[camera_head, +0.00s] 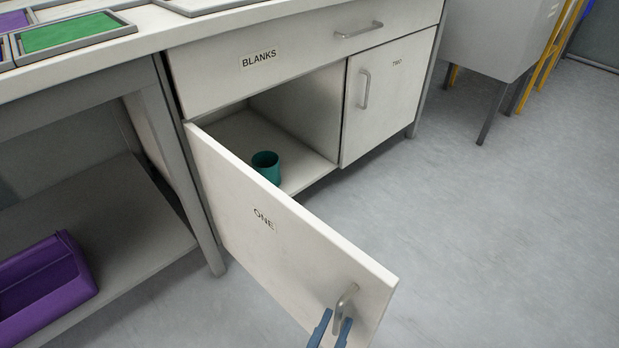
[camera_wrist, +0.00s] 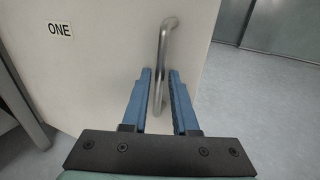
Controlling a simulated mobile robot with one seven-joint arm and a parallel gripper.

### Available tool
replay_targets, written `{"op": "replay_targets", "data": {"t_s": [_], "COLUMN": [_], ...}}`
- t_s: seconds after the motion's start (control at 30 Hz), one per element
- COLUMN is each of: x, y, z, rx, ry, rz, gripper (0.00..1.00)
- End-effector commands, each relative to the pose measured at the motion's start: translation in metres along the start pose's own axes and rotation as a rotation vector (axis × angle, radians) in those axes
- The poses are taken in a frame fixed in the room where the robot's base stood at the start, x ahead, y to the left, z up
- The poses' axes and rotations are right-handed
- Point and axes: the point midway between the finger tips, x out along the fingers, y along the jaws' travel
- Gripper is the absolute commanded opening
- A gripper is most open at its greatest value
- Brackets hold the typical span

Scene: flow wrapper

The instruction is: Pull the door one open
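Door one (camera_head: 285,235), a white panel labelled ONE, stands swung wide out from the cabinet, hinged at its left side. It also fills much of the wrist view (camera_wrist: 95,75). Its metal bar handle (camera_head: 344,305) is near the free edge. My gripper (camera_head: 331,328) is at the handle. In the wrist view its two blue fingers (camera_wrist: 160,85) stand on either side of the handle (camera_wrist: 163,50), with a visible gap around the bar. The fingers look open. The lower part of the gripper is cut off in the head view.
Inside the opened compartment stands a teal cup (camera_head: 266,166). Door two (camera_head: 385,95) and the BLANKS drawer (camera_head: 300,50) are shut. A purple bin (camera_head: 45,280) sits on the lower shelf at left. Grey floor (camera_head: 490,230) is free to the right.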

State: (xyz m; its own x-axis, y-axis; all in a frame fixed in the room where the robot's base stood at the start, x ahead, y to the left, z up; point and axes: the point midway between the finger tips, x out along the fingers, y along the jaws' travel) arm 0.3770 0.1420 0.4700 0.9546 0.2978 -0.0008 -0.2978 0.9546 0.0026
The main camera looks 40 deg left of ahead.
Motion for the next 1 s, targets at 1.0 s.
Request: {"op": "replay_targets", "data": {"t_s": [1.0], "x": [-0.109], "y": [0.000], "z": [0.000], "rx": [-0.001], "ry": [0.000], "rz": [-0.001], "gripper": [0.27]}}
